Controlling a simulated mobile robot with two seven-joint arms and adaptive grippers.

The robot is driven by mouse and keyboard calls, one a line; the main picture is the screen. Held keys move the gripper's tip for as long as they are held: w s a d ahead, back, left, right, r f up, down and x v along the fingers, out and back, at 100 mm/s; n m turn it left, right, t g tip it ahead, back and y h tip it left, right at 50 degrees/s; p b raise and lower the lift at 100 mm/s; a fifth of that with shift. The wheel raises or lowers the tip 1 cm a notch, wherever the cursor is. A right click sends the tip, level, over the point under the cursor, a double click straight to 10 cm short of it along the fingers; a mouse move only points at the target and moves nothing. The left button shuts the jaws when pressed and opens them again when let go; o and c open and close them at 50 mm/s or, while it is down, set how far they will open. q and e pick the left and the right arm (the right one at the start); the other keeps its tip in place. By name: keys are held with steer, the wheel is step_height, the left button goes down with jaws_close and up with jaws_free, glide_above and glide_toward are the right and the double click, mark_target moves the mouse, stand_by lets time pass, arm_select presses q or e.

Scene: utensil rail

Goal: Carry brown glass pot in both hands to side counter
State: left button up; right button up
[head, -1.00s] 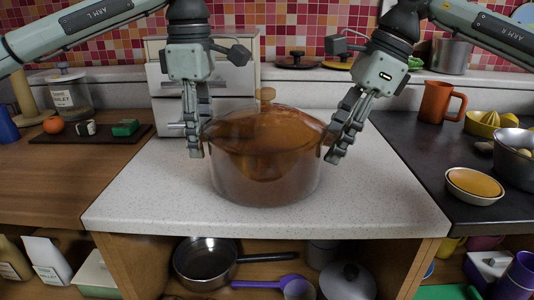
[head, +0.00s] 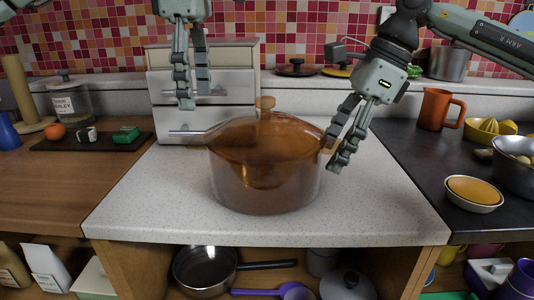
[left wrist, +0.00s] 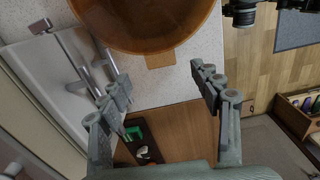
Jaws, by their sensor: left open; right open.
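The brown glass pot (head: 265,180), with its lid and knob on, stands upright on the pale speckled counter (head: 150,215). My left gripper (head: 190,92) is open and empty, raised above and behind the pot's left side, apart from it. In the left wrist view, the pot (left wrist: 145,25) is at the top, with its side handle (left wrist: 160,60) pointing towards the gap between the open fingers (left wrist: 163,90). My right gripper (head: 344,145) is open at the pot's right side. Its fingers are close to the right handle, which is mostly hidden; I cannot tell whether they touch.
A white drawer unit (head: 225,60) stands behind the pot at the left. To the right, a dark counter (head: 400,150) holds an orange mug (head: 433,108), bowls and a yellow dish (head: 474,192). A wooden counter (head: 60,185) with a dark board lies left, its front part clear.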

steer(key=shift+r, duration=0.1)
arm_select(q)
step_height(320, 180, up, 2)
steer(key=shift+r, duration=0.25)
arm_select(e)
steer(key=v, duration=1.2)
